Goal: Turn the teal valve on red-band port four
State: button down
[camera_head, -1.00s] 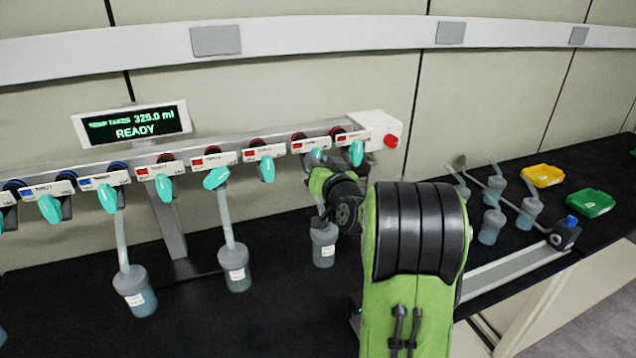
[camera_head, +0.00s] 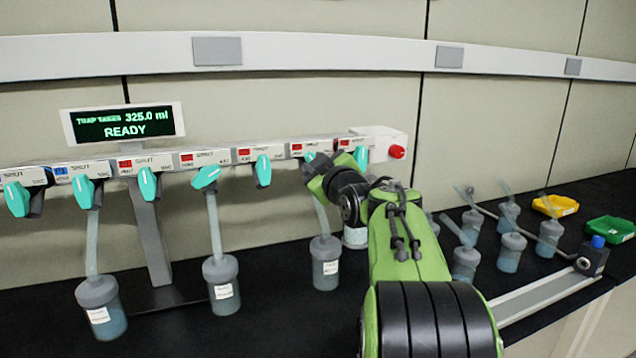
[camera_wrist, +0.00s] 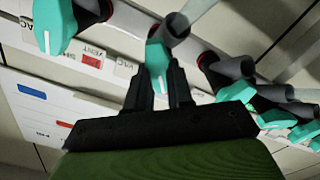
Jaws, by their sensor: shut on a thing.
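My gripper (camera_wrist: 158,82) is shut on a teal valve (camera_wrist: 156,56) in the wrist view, with one dark finger on each side of its handle. In the head view this valve (camera_head: 310,157) shows only in part behind my wrist, under the fourth red-banded label (camera_head: 297,148) from the left. The held handle looks nearly upright in the wrist view. A further teal valve (camera_head: 361,157) hangs just right of my wrist, by the last red label. The fingertips are hidden in the head view.
Other teal valves line the manifold; one (camera_head: 205,177) is turned aslant. Flasks (camera_head: 221,284) hang below on tubes, one (camera_head: 325,262) close under my wrist. A display (camera_head: 124,124) reads READY.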

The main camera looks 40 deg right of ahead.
jog(key=shift+f+n+b, duration=0.1)
jog(key=shift+n+b, duration=1.55)
jog(key=shift+n, duration=0.65)
jog(key=c, duration=1)
grip_release()
jog(key=v, duration=1.5)
jog(key=shift+s+b, duration=0.35)
jog(key=shift+s, duration=0.05)
jog(key=shift+a, duration=0.1)
